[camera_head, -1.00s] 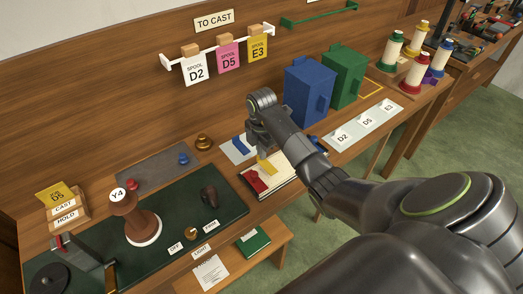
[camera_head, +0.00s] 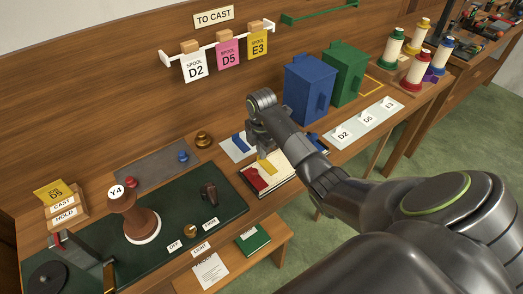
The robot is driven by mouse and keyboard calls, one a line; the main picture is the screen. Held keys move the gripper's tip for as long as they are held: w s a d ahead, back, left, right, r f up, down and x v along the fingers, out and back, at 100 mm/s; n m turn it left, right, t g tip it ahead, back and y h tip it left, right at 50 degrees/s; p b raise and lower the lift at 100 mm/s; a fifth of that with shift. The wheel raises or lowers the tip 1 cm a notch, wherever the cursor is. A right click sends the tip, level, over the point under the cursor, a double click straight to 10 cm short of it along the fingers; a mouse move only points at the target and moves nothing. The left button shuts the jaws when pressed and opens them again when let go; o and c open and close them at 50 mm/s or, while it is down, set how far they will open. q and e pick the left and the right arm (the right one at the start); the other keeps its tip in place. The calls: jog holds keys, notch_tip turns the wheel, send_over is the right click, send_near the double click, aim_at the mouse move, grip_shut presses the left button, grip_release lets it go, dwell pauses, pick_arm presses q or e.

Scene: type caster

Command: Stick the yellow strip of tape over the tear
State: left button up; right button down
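The yellow strip of tape (camera_head: 267,167) is at the tip of my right gripper (camera_head: 266,157), which points down over an open white book or pad (camera_head: 281,177). The strip hangs just above or touches the page; I cannot tell which. The fingers are small and partly hidden by my own wrist, but the strip stays with them. A red piece (camera_head: 256,179) lies on the left part of the page. The tear itself cannot be made out. My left gripper is not in view.
A blue box (camera_head: 308,88) and a green box (camera_head: 344,72) stand behind my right arm. A brass weight (camera_head: 204,140) and a grey mat (camera_head: 157,168) lie to the left. Thread spools (camera_head: 418,70) stand at the right.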

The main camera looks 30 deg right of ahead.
jog(key=c, duration=2.1)
grip_release()
jog(key=o, duration=0.5)
notch_tip(320, 180, up, 6)
jog(key=p, duration=0.5)
